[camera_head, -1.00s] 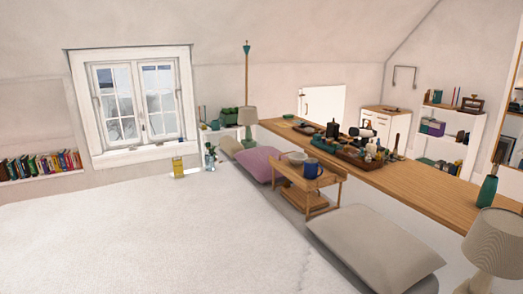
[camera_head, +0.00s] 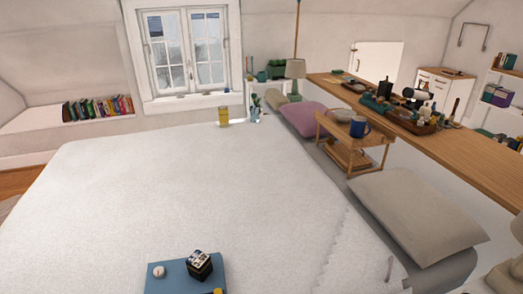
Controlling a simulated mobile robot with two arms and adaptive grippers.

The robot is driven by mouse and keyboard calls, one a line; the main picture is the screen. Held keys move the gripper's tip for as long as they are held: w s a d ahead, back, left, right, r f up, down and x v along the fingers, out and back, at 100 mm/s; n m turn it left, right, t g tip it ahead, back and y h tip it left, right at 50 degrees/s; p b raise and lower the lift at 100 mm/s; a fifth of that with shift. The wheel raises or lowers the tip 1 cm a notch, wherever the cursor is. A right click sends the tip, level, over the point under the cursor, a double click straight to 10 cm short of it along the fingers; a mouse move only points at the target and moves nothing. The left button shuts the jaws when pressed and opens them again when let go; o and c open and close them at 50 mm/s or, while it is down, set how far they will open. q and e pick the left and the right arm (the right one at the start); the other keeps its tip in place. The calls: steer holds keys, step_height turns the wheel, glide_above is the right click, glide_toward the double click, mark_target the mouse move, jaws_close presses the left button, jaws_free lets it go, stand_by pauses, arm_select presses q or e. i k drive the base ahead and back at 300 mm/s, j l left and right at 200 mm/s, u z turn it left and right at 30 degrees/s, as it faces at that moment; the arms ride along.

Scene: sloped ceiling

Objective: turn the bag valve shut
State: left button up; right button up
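No bag valve can be made out with certainty. At the bottom edge, a flat blue item (camera_head: 168,278) lies on the white bed (camera_head: 200,190). A small round white piece (camera_head: 158,271) and a dark block with a light patterned top (camera_head: 199,266) sit on it. A bit of something yellow (camera_head: 216,291) shows at the lower edge, mostly cut off. Whether any of these belongs to the bag valve, I cannot tell. Neither of my grippers is in view.
A grey pillow (camera_head: 418,215) and a small wooden tray table (camera_head: 350,157) with a blue mug (camera_head: 359,127) are on the right. A long wooden counter (camera_head: 470,142) holds many items. A yellow container (camera_head: 223,117) stands at the bed's far edge. The bed's middle is clear.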

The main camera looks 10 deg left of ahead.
mark_target(159, 272)
steer(key=u, duration=1)
